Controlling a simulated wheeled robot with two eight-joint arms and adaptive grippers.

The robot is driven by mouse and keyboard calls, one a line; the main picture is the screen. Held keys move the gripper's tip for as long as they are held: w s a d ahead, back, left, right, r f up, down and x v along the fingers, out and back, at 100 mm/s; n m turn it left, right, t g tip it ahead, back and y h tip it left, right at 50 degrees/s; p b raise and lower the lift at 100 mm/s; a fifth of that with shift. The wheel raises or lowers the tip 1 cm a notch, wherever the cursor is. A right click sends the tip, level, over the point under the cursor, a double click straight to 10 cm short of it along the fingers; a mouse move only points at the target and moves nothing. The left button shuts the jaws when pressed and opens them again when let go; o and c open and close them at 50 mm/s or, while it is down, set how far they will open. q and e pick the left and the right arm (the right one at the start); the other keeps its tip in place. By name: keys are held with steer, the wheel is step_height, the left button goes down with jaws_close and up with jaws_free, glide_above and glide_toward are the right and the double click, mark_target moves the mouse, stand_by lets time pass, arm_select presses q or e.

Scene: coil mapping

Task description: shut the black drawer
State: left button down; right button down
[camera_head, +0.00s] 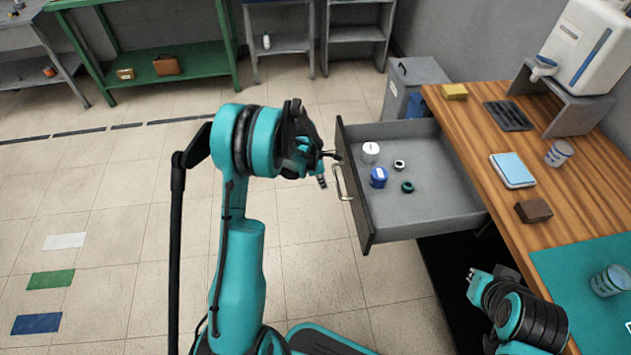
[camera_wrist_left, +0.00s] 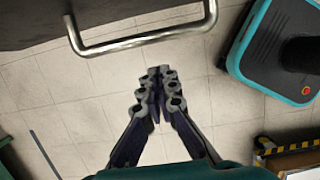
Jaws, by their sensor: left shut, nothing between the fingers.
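The black drawer (camera_head: 355,190) stands pulled out from under the wooden bench, its dark front facing left and its grey inside showing. Its metal handle (camera_head: 343,181) is on that front; the handle also shows at the top of the left wrist view (camera_wrist_left: 142,42). My left gripper (camera_head: 322,181) is just left of the handle, apart from it, with its fingers together and empty; the fingertips (camera_wrist_left: 157,75) show below the handle in the wrist view. My right gripper (camera_head: 472,283) is in front of the bench at the lower right; its fingertips are too small to judge.
In the drawer lie a white can (camera_head: 371,152), a blue can (camera_head: 378,177) and two small rings (camera_head: 407,187). The wooden bench (camera_head: 490,150) holds a blue notebook (camera_head: 512,170), cups and a teal mat (camera_head: 575,285).

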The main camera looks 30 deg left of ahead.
arm_select(q)
steer(key=shift+w+d+r, duration=0.15)
steer(key=shift+w+d, duration=0.15)
steer(key=shift+d, duration=0.2)
steer(key=shift+w+d+r, duration=0.15)
steer(key=shift+w+d, duration=0.15)
steer(key=shift+d, duration=0.15)
arm_select(e)
steer(key=shift+f, duration=0.3)
